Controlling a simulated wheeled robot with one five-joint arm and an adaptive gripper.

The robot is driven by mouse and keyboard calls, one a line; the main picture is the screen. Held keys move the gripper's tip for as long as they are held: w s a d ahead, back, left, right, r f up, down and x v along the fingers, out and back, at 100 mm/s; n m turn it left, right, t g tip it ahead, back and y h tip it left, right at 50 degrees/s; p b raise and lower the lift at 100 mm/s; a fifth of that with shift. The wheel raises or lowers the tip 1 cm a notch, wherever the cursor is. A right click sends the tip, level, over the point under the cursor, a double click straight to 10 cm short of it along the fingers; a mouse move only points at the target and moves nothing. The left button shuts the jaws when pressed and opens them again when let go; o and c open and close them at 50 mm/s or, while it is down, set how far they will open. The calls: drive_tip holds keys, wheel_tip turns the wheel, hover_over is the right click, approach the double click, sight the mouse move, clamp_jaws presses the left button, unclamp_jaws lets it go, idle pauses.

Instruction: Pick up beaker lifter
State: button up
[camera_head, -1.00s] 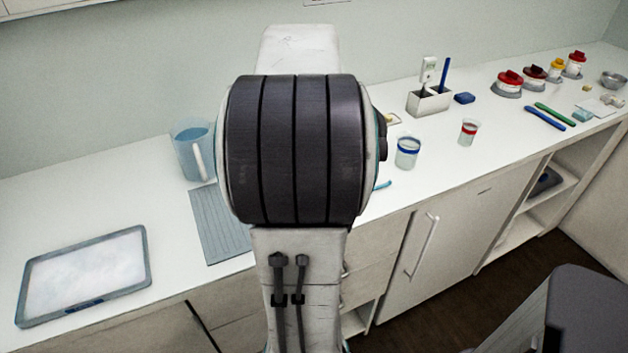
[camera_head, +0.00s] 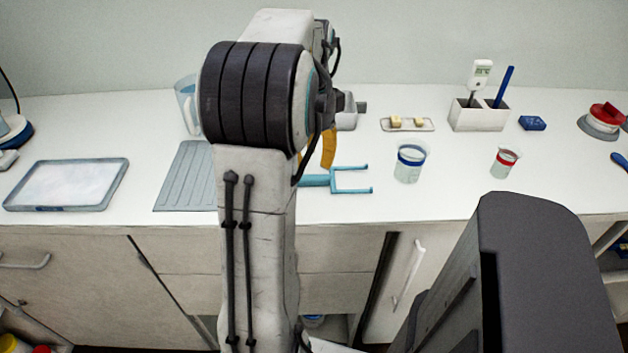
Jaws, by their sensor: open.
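The beaker lifter appears to be the light-blue two-pronged fork (camera_head: 338,181) lying on the white counter near its front edge. Its prongs point right, and its handle end runs left behind my arm. My arm stands upright left of the middle of the view and covers part of the counter.
A blue-banded beaker (camera_head: 409,164) and a red-banded beaker (camera_head: 505,162) stand right of the fork. Behind are a small tray (camera_head: 407,126) and a white holder (camera_head: 478,116). A grey ribbed mat (camera_head: 184,180), blue jug (camera_head: 187,104) and framed tray (camera_head: 67,185) are left.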

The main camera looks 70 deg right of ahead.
sight(311, 178)
drive_tip(key=shift+w+f+b, duration=0.1)
drive_tip(key=shift+f+b, duration=0.5)
drive_tip(key=shift+f, duration=2.95)
clamp_jaws()
